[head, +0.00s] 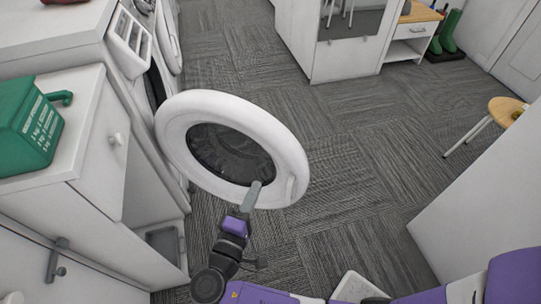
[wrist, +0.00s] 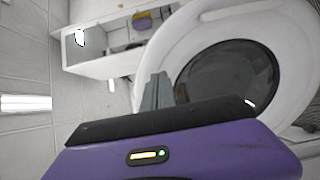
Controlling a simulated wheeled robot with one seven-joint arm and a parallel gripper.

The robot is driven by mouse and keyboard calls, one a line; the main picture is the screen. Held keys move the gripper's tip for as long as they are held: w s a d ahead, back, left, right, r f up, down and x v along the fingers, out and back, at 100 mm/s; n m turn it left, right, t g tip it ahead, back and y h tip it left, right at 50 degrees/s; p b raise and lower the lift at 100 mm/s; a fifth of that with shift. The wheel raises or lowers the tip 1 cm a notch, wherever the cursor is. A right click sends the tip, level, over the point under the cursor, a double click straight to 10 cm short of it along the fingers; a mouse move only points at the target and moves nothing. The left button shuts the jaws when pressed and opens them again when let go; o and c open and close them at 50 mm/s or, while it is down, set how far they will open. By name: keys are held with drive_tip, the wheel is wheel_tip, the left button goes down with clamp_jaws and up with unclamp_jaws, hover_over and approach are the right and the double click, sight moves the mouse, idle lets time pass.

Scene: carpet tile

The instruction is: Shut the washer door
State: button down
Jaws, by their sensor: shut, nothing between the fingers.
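The washer door (head: 185,112) is a round white ring with a dark glass middle. It stands swung open, out from the washer front on the left, over the carpet. It also shows large in the wrist view (wrist: 290,25). My gripper (head: 252,192) is shut and empty. In the head view its fingers overlap the lower part of the door's ring; I cannot tell whether they touch. In the wrist view the grey fingers (wrist: 157,90) are together at the left side of the ring. The washer (head: 128,40) is partly hidden by the door and the cabinet.
A white cabinet (head: 98,150) with a green container (head: 28,125) on top stands at the left. A white cabinet (head: 490,170) is at the right, with a wooden-topped stool (head: 507,108) behind it. Grey carpet (head: 365,140) lies clear in the middle.

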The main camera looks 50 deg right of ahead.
sight(274, 147)
drive_tip(key=x, duration=1.3)
